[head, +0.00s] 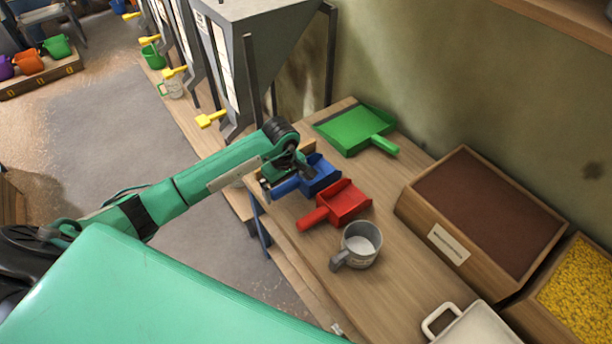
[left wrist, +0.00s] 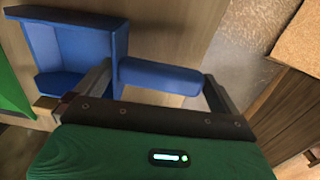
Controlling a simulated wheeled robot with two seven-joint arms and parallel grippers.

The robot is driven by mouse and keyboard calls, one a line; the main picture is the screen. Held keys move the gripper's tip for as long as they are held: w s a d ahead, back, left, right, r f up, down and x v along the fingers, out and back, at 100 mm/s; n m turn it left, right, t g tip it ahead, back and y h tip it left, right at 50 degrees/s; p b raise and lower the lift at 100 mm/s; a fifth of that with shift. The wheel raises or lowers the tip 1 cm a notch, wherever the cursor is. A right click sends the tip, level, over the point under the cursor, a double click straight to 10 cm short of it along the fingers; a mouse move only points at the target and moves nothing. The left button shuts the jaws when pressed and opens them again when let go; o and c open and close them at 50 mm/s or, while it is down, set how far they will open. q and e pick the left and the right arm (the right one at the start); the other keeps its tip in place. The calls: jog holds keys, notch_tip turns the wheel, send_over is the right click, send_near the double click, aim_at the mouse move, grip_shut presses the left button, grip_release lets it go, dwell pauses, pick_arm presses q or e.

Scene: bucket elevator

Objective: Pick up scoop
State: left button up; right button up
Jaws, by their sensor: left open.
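Three scoops lie on the wooden bench: a blue one (head: 320,177), a red one (head: 343,203) and a green dustpan-like one (head: 352,131). The blue scoop also shows in the left wrist view (left wrist: 80,52), with its handle (left wrist: 160,77) toward the right. My left gripper (head: 278,187) is at the blue scoop's handle. In the left wrist view my left gripper (left wrist: 160,88) is open, with one finger on each side of the handle's length. Whether the fingers touch it cannot be told. My right gripper is not in view.
A grey mug (head: 357,244) with white contents stands near the red scoop. A wooden box of brown material (head: 485,210) and a box of yellow pieces (head: 582,285) stand at the right. A metal hopper (head: 262,40) stands behind my left arm.

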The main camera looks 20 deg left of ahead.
pick_arm(q)
jog(key=shift+f, duration=0.35)
jog(key=c, duration=0.8)
jog(key=shift+o, duration=0.2)
jog(key=shift+r, duration=0.1)
jog(key=shift+r, duration=0.4)
notch_tip(320, 180, up, 19)
jog(key=b, duration=0.4)
